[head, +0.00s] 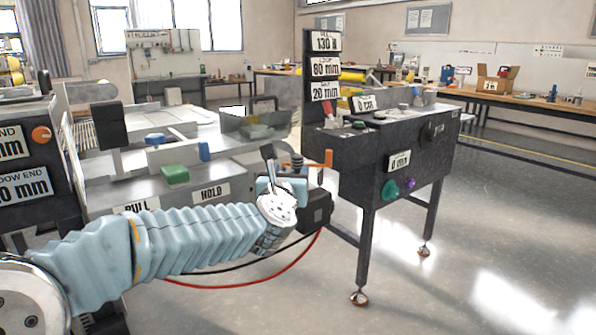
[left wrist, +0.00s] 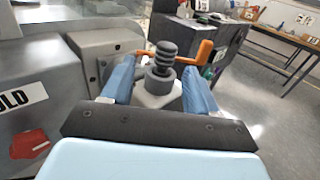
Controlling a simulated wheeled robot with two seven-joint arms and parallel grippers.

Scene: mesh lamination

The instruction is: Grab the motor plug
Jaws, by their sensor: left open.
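A dark ribbed plug, which looks like the motor plug (left wrist: 164,60), stands upright on a grey round base in the left wrist view. An orange crank-like handle (left wrist: 198,55) shows right behind it and also in the head view (head: 328,159). My left gripper (left wrist: 159,80) is open, its two blue fingers on either side of the plug and its base, with visible gaps. I cannot tell whether the fingers reach the plug's depth. In the head view my left gripper (head: 284,186) is at the machine's right end, partly hiding the plug. My right gripper is out of view.
A black box (head: 316,210) with red and black cables sits beside my left gripper. The grey machine bed with PULL and HOLD labels (head: 211,192) lies behind my left arm. A dark control stand (head: 365,165) is close on the right. The floor at right is clear.

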